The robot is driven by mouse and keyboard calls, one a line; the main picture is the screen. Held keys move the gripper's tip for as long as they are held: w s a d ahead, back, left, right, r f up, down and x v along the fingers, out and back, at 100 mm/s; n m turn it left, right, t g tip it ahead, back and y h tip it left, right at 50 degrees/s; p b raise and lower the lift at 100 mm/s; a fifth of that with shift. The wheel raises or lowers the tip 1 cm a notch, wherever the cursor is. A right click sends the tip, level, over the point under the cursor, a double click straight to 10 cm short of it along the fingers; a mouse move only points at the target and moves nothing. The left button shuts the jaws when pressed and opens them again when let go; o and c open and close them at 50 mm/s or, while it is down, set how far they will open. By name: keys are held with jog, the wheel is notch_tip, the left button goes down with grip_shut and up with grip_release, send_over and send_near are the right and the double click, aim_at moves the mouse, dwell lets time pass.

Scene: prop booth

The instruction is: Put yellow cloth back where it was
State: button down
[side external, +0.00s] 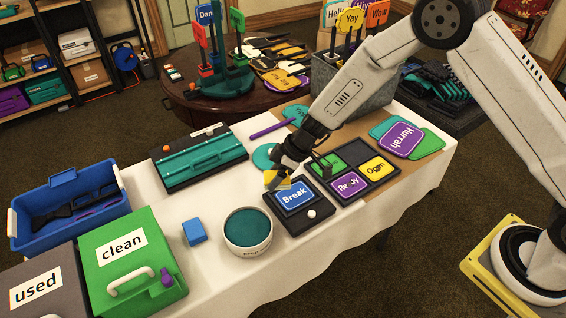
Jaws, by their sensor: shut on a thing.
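My gripper (277,177) is over the middle of the white-covered table, just behind the dark board with the blue "Break" sign. It is shut on a small yellow cloth (271,180), which shows under and beside the fingers. The cloth is folded or bunched and partly hidden by the gripper. I cannot tell whether it touches the "Break" board (306,216) or hangs just above it.
Nearby are a white round pot (248,249) with a teal top, a blue block (194,232), a teal case (205,160) and a sign tray (351,175). A green "clean" box (140,278), grey "used" box (58,276) and blue tub (70,244) fill the left end.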

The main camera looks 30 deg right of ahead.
jog(key=s+a+r+n, duration=0.1)
jog(key=s+a, duration=1.3)
jog(key=s, duration=0.3)
jog(key=shift+a+n+g, duration=0.25)
jog(key=shift+n+g, duration=0.05)
jog(key=shift+g, duration=0.1)
jog(key=w+a+f, duration=0.2)
jog(key=w+f, duration=0.1)
jog(key=w+a+f, duration=0.2)
jog(key=w+a, duration=0.1)
jog(key=w, duration=0.1)
jog(key=w+a+f, duration=0.2)
jog(key=w+f, duration=0.1)
jog(key=shift+w+a+f, duration=0.2)
jog(key=shift+a+f, duration=0.05)
jog(key=shift+f, duration=0.05)
jog(key=shift+w+a+f, duration=0.25)
jog(key=shift+w+f, duration=0.1)
jog(key=shift+f, duration=0.15)
